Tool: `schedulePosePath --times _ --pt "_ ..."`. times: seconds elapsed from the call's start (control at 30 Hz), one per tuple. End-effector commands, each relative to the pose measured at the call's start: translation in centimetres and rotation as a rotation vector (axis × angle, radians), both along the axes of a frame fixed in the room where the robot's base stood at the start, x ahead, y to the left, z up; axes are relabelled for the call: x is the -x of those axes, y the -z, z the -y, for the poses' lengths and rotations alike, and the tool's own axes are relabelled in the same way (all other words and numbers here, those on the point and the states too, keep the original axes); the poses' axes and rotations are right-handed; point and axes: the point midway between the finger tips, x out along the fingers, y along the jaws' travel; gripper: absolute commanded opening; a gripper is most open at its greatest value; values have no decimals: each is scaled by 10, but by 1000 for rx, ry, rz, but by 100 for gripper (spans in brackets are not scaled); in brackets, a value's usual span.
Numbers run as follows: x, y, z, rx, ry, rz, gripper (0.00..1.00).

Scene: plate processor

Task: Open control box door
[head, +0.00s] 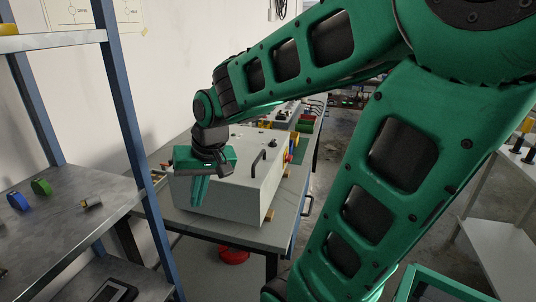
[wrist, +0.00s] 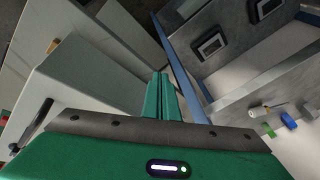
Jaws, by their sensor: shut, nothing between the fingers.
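The control box (head: 245,203) is a pale grey box on the workbench in the head view, with a black bar handle (head: 257,162) on its face toward the right. No open gap shows at its door. My gripper (head: 197,201) points down in front of the box's left part, to the left of the handle and apart from it. In the wrist view the two green fingers (wrist: 160,80) are together with nothing between them. The pale box (wrist: 85,85) shows there on the left, and the black handle (wrist: 42,112) is at the left edge.
A blue-posted shelf (head: 75,195) with small coloured parts stands close on the left. The workbench (head: 222,228) carries more equipment behind the box. A red round object (head: 233,256) is on the floor below. My arm covers much of the right side.

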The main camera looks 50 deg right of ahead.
Motion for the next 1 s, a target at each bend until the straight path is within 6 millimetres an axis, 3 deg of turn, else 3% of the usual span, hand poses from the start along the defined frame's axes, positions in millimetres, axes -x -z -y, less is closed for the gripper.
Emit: schedulePosePath --times 0.27,0.53,0.77,1.0 --pt "-31 -18 25 -206 323 8 0" --pt "-37 -44 101 -500 852 -38 0" --pt "-14 -69 180 -757 1320 -93 0" --pt "36 -89 253 -992 1749 -159 0"
